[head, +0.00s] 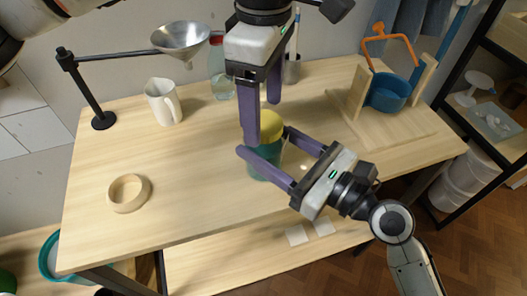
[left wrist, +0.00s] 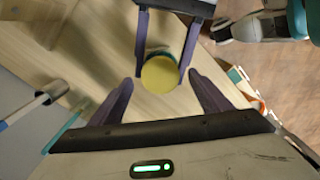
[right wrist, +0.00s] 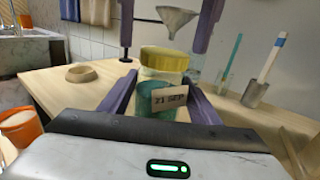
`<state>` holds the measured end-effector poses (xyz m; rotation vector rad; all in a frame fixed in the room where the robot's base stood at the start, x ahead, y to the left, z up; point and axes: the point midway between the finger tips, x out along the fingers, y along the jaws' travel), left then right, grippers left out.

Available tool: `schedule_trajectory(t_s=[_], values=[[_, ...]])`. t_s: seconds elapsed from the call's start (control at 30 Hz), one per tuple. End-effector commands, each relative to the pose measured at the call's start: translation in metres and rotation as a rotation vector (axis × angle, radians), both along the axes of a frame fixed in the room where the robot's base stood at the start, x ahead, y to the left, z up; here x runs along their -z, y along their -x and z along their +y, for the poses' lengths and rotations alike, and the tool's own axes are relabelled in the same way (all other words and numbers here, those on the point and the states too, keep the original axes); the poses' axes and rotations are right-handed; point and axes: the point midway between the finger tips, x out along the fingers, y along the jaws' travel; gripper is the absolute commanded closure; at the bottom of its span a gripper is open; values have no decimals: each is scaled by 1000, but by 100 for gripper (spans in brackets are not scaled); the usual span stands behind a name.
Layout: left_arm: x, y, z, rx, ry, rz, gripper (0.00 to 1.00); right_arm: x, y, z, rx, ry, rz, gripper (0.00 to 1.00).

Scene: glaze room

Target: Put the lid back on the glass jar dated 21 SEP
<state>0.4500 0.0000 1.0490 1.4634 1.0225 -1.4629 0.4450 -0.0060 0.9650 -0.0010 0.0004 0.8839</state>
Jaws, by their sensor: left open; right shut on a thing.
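The glass jar (head: 263,168) has teal contents and a tag reading 21 SEP (right wrist: 169,98) in the right wrist view. Its yellow lid (right wrist: 165,59) sits on top of the jar and looks level; I cannot tell whether it is fully seated. The lid also shows in the head view (head: 270,124) and the left wrist view (left wrist: 160,76). My right gripper (head: 264,141) is shut on the jar from the side, below the lid. My left gripper (head: 262,120) is open above the jar, pointing down. Its fingers stand apart on either side of the lid.
A white pitcher (head: 162,103), a metal funnel (head: 181,38) on a stand, a clear bottle (head: 219,72) and a metal cup (head: 292,70) stand behind. The table's left middle is clear.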

Motion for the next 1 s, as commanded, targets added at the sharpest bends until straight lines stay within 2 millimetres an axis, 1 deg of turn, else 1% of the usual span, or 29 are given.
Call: schedule_trajectory(t_s=[0.03,0.2,0.3,0.4,0.5,0.6,0.9,0.93,1.0], values=[[-11,0,-1,0,3,-4,29,0,0,0,1,1,0,100],[-49,-1,-1,1,3,-5,29,0,0,0,1,1,0,100],[-69,-1,-1,-1,2,-5,29,0,0,0,1,1,0,100],[-85,0,-1,1,1,-3,29,0,0,0,1,1,0,100],[-96,0,0,1,2,-2,29,0,0,0,1,1,0,100],[-102,0,0,1,1,-2,29,0,0,0,1,1,0,100],[-104,0,0,1,0,-1,29,0,0,0,1,1,0,100],[-104,0,0,1,0,-1,29,0,0,0,1,1,0,40],[-103,0,0,1,0,-1,29,0,0,0,1,1,0,29]])
